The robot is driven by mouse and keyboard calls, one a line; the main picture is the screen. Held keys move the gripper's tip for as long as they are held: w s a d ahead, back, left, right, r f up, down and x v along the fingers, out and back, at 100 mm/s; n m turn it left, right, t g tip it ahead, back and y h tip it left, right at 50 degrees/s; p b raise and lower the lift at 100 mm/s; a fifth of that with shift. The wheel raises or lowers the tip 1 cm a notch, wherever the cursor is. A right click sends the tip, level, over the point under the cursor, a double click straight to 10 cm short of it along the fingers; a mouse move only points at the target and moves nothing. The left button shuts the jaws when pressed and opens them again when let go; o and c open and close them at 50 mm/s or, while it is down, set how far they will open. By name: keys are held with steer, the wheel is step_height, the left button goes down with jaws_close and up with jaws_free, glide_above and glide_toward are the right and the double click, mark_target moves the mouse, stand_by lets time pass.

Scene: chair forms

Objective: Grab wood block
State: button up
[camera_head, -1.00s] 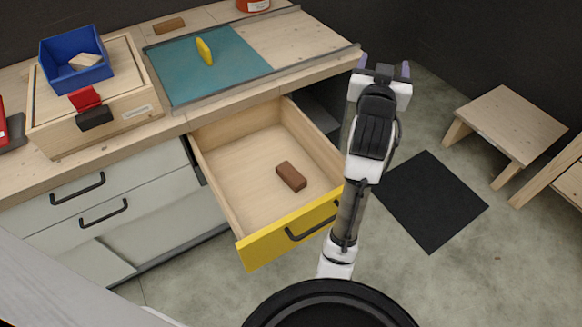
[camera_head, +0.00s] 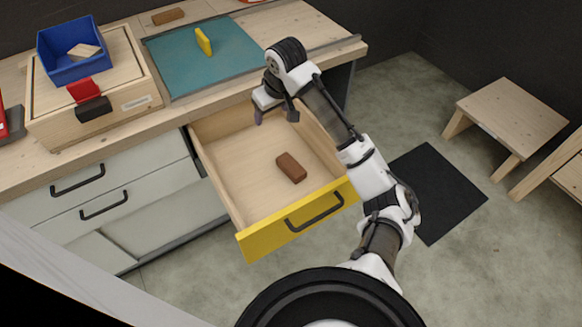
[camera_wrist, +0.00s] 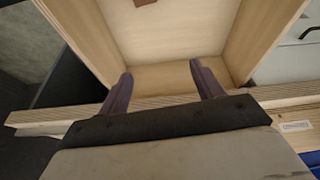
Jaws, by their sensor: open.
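A brown wood block (camera_head: 291,167) lies flat in the open drawer (camera_head: 240,192), right of its middle. In the wrist view a small part of the block (camera_wrist: 146,2) shows at the top edge. My gripper (camera_head: 275,115) is over the back end of the drawer, behind the block and apart from it. In the wrist view its two purple fingers (camera_wrist: 158,85) are spread with nothing between them. Another brown block (camera_head: 168,16) lies at the back of the counter. A light wooden piece (camera_head: 84,50) lies in the blue bin (camera_head: 60,72).
The blue bin sits on a wooden box (camera_head: 140,85) with a red and black front piece. The drawer's walls and yellow front (camera_head: 262,236) surround the block. A stool (camera_head: 512,112) stands at right.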

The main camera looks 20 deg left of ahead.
steer(key=s+d+f+g+h, duration=0.2)
steer(key=d+f+h, duration=0.1)
steer(key=d+f, duration=0.2)
steer(key=p, duration=0.1)
glide_above(291, 165)
steer(key=f, duration=0.7)
steer(key=shift+a+f, duration=0.2)
steer(key=shift+a, duration=0.1)
steer(key=shift+d+f+p, duration=0.15)
steer(key=shift+f+p, duration=0.25)
steer(key=shift+f, duration=1.15)
steer(key=shift+d+f+p, duration=0.15)
steer(key=shift+f+p, duration=0.25)
steer(key=shift+f, duration=1.1)
steer(key=shift+c, duration=0.5)
steer(key=c, duration=0.9)
steer(key=shift+c, duration=0.4)
steer(key=shift+r, duration=0.1)
